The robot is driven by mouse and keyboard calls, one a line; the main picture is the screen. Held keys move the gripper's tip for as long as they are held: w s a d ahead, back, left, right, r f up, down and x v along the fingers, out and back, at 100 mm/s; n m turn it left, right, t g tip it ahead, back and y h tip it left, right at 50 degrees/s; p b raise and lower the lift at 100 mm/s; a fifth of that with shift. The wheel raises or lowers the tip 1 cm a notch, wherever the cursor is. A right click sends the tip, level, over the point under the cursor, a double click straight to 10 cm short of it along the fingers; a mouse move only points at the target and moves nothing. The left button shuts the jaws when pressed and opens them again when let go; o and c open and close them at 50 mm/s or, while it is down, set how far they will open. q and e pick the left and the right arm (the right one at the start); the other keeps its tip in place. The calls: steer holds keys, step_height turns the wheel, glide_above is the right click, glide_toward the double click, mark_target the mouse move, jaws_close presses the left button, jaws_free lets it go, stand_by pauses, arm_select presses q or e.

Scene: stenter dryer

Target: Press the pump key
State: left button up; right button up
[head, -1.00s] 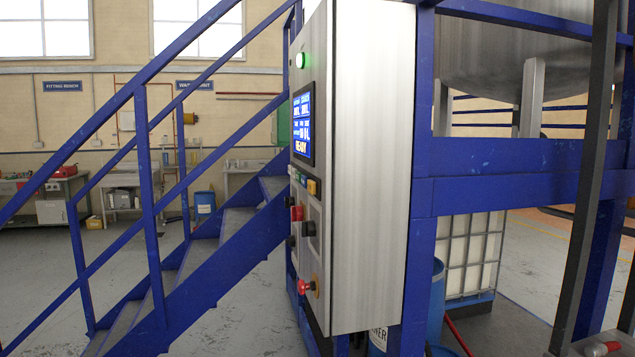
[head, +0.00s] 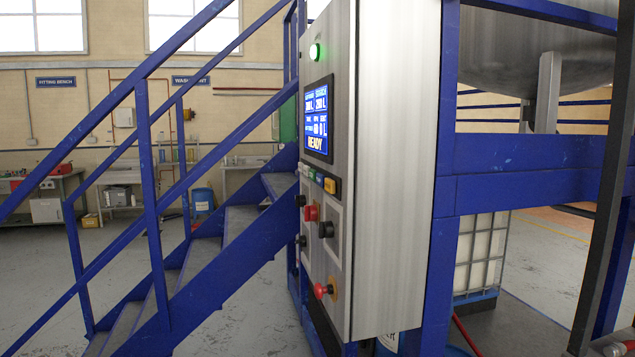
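A tall steel control cabinet (head: 392,170) stands in the middle of the head view, its control face turned left and seen at a steep angle. A lit screen (head: 319,118) on that face reads READY. Below it is a row of small keys, with a yellow key (head: 332,186) at the right end and green and blue ones left of it. Their labels are too small to read, so I cannot tell which is the pump key. Neither of my grippers is in view.
Below the keys are a red knob (head: 311,213), a black knob (head: 326,230) and a red button on yellow (head: 323,290). A green lamp (head: 315,51) glows above the screen. Blue stairs (head: 215,250) stand left of the cabinet. A blue frame (head: 530,170) stands right.

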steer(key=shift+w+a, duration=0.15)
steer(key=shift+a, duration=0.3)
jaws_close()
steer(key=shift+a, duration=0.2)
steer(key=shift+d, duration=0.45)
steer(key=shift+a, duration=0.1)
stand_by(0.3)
